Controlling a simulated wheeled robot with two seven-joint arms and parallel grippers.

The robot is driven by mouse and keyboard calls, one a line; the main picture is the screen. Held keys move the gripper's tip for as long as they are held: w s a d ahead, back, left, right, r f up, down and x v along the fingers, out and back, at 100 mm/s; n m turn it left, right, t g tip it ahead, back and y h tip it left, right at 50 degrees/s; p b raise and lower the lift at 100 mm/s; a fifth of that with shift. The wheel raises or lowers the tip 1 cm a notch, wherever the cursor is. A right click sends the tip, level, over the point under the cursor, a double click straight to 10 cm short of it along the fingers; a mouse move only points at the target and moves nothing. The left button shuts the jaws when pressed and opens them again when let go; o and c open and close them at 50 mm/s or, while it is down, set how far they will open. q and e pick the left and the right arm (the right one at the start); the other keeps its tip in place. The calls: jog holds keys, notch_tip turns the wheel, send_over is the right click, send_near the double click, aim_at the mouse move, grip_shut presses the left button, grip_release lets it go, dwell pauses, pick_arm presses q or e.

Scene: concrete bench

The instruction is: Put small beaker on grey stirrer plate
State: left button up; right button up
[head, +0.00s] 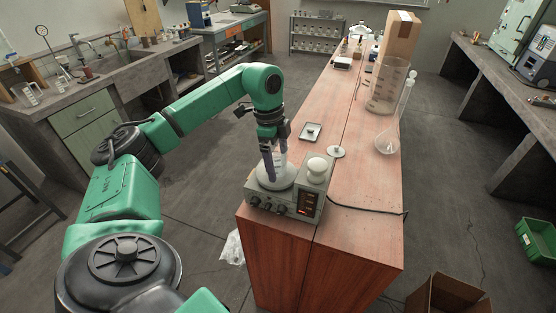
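The grey stirrer plate (262,203) is a box with knobs and a lit red display, standing at the near end of the wooden bench. It has a round white top (275,181). My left gripper (274,168) points down over this top, its dark fingers around a small clear beaker (283,160) with pale markings. The beaker is partly hidden by the fingers. Its base is at or just above the white top; I cannot tell whether it touches. My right gripper is not in view.
A small tray (310,132), a white disc (336,152), a flask (388,140) and a large glass beaker (387,88) are farther along the bench. A black cable (365,209) runs to its right edge.

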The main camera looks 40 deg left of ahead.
pick_arm(q)
notch_tip(320, 180, up, 12)
jog(key=a+p, duration=0.1)
jog(key=shift+s+a+p, duration=0.25)
jog(key=shift+a+p, duration=0.1)
dwell(0.4)
